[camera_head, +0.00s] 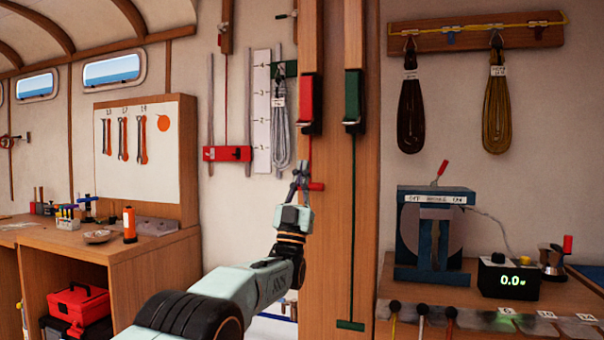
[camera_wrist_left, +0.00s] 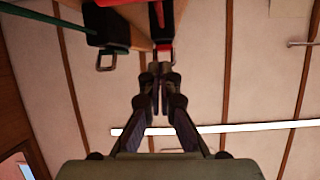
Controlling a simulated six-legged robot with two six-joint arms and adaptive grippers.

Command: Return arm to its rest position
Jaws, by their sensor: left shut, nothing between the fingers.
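My left arm reaches up from the bottom of the head view, and its gripper (camera_head: 300,172) is raised in front of the wooden post (camera_head: 328,240). The fingers are shut with nothing between them. A red handle (camera_head: 316,187) on the post shows right beside the fingertips; I cannot tell whether they touch. In the left wrist view the shut fingers (camera_wrist_left: 155,70) point toward a red piece with a metal loop (camera_wrist_left: 163,52). My right gripper is not in view.
A red clamp (camera_head: 309,100) and a green clamp (camera_head: 352,102) are on the post. Coiled lines (camera_head: 411,105) hang from a wall rack at the right. A blue machine (camera_head: 434,235) and a meter reading 0.0 (camera_head: 508,278) stand on the right bench. A workbench (camera_head: 100,250) is at the left.

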